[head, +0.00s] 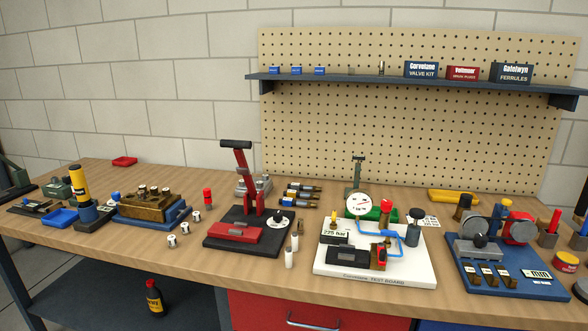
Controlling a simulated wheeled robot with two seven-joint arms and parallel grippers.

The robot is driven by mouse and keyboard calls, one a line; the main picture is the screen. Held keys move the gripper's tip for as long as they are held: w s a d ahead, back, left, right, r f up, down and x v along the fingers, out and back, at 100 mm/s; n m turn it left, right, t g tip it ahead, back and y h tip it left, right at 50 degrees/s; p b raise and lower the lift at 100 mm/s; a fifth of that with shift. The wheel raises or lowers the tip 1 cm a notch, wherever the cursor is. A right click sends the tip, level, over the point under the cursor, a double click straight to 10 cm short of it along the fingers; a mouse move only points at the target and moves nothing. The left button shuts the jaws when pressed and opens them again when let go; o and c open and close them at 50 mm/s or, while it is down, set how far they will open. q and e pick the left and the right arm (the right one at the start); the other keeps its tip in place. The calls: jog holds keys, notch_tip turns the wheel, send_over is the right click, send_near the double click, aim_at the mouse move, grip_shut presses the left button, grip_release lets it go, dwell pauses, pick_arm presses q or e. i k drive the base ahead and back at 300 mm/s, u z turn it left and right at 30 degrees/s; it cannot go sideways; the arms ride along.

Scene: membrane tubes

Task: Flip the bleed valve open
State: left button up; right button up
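The white test board (330,268) lies on the bench right of centre, with "TEST BOARD" lettered on its front edge. It carries a round white gauge (358,204), bent blue tubing (378,233), a black block (347,256) and a "225 bar" display (335,237). A small red lever (381,253) sits on a brass-coloured fitting at the board's right front. It looks like the bleed valve, but its open or shut position is too small to tell. Neither of my grippers is in view.
A blue-based machine (510,280) is close on the right. A pegboard shelf (400,83) runs above.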

aim_at(388, 233)
jog(key=u, duration=0.9)
jog(key=i, duration=0.4)
jog(key=z, duration=1.35)
